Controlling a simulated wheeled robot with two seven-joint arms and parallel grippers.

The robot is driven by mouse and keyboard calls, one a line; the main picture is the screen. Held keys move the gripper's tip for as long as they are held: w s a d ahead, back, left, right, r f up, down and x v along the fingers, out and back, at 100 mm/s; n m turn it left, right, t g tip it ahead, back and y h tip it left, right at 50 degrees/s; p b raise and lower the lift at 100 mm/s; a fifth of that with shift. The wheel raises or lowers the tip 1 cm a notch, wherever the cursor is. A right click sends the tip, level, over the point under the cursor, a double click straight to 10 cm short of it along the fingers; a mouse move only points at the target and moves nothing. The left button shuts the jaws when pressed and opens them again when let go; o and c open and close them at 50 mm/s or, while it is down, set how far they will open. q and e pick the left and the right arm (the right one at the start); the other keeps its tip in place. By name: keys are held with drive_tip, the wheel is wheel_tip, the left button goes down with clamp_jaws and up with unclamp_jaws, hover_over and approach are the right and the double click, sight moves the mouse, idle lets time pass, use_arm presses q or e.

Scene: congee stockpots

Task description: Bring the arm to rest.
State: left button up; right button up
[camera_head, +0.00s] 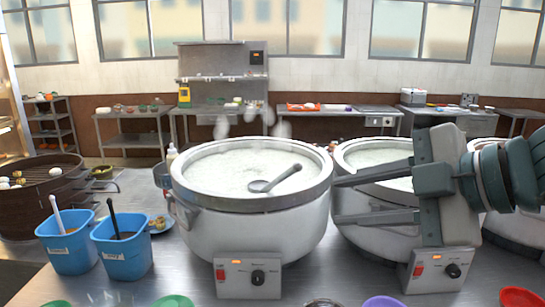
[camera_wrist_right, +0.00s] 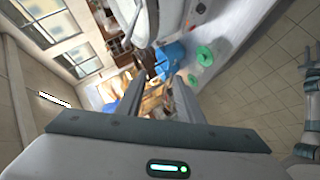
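My right gripper (camera_head: 338,198) comes in from the right in the head view, level with the row of pots. Its two fingers point left, well apart, with nothing between them. They show in front of the right stockpot (camera_head: 372,154) and beside the right side of the middle stockpot (camera_head: 250,215). I cannot tell whether they touch either pot. The right wrist view also shows the fingers (camera_wrist_right: 158,95) apart and empty. My left gripper is not in the head view. Grey arm parts (camera_wrist_right: 308,148) at the right edge of the wrist view seem mine; no clear gripper opening shows.
A dark ladle (camera_head: 274,180) rests in the middle pot's congee. Two blue tubs (camera_head: 68,254) (camera_head: 122,262) with handles sticking out stand left. A steamer (camera_head: 38,205) is farther left. Green, purple and red bowls (camera_head: 172,301) (camera_head: 384,301) (camera_head: 520,297) line the front edge.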

drive_tip(key=w+a+f+m, duration=0.2)
drive_tip(key=w+f+m, duration=0.1)
drive_tip(key=f, duration=0.6)
drive_tip(key=w+a+f+m, duration=0.1)
drive_tip(key=w+f+m, duration=0.15)
drive_tip(key=f, duration=0.65)
wheel_tip(320, 180, down, 16)
drive_tip(key=s+d+m+h, duration=0.2)
drive_tip(key=d+m, duration=0.1)
drive_tip(key=m, duration=0.2)
drive_tip(key=s+d+f+m+g+h, duration=0.35)
drive_tip(key=s+d+f, duration=0.25)
drive_tip(key=s+f, duration=0.65)
drive_tip(key=s+d+f+m+g+h, duration=0.2)
drive_tip(key=s+d+f+m+h, duration=0.25)
drive_tip(key=s+f, duration=0.8)
drive_tip(key=w+a+f+t+y, duration=0.1)
drive_tip(key=w+a+f, duration=0.15)
drive_tip(key=f, duration=0.75)
drive_tip(key=w+a+f+t+y, duration=0.1)
drive_tip(key=w+f, duration=0.3)
drive_tip(key=f, duration=0.6)
drive_tip(key=s+a+f+t, duration=0.1)
drive_tip(key=f, duration=0.6)
drive_tip(key=s+a+f+t, duration=0.1)
drive_tip(key=s+f, duration=0.1)
drive_tip(key=f, duration=0.5)
drive_tip(key=shift+s+f+y, duration=0.25)
drive_tip(key=shift+f+y, duration=0.15)
